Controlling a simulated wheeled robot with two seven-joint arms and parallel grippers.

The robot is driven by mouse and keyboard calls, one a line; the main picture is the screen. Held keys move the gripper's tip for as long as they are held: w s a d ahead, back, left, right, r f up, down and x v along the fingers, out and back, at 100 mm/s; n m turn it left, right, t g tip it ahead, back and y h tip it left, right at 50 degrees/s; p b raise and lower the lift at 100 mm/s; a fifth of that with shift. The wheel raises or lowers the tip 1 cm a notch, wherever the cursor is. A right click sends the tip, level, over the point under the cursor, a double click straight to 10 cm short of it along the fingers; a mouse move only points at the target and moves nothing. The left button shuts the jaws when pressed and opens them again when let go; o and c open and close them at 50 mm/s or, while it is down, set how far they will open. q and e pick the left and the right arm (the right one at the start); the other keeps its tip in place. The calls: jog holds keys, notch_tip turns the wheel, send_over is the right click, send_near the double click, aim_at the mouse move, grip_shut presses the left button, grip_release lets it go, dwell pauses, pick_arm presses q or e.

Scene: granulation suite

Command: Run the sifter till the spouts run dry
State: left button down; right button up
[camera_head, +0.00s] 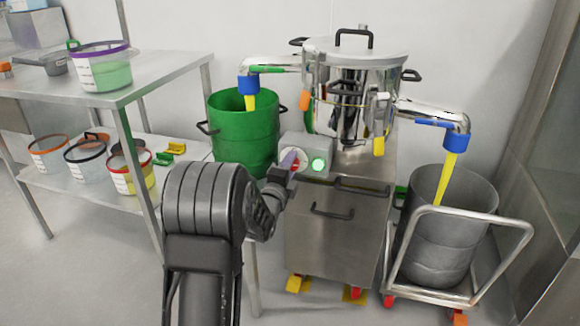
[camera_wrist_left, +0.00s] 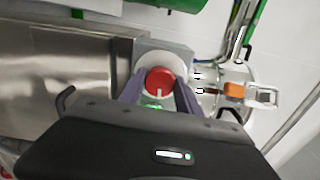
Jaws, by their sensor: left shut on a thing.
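The sifter (camera_head: 335,70) is a lidded steel drum on a cabinet. Its left spout (camera_head: 249,85) has a blue cuff, with a yellow stream (camera_head: 251,102) below it entering the green drum (camera_head: 243,140). Its right spout (camera_head: 455,142) has a longer yellow stream (camera_head: 448,180) falling into the grey drum (camera_head: 437,240). The control box (camera_head: 319,148) shows a lit green button (camera_head: 318,165). My left gripper (camera_head: 287,165) is at the box; in the left wrist view its fingers (camera_wrist_left: 160,92) are shut on the red knob (camera_wrist_left: 159,80). My right gripper is out of view.
A steel table (camera_head: 150,75) at left holds a purple-rimmed tub (camera_head: 102,66); several tubs stand on its lower shelf (camera_head: 60,190). The grey drum stands on a wheeled trolley (camera_head: 500,222). Grey floor is clear at front left.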

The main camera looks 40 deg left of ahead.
pick_arm(q)
jog(key=shift+m, duration=0.6)
jog(key=c, duration=0.9)
grip_release()
jog(key=shift+o, duration=0.2)
jog(key=p+v, duration=0.2)
jog(key=v, duration=0.5)
jog(key=shift+s+d, duration=0.15)
jog(key=shift+s, duration=0.25)
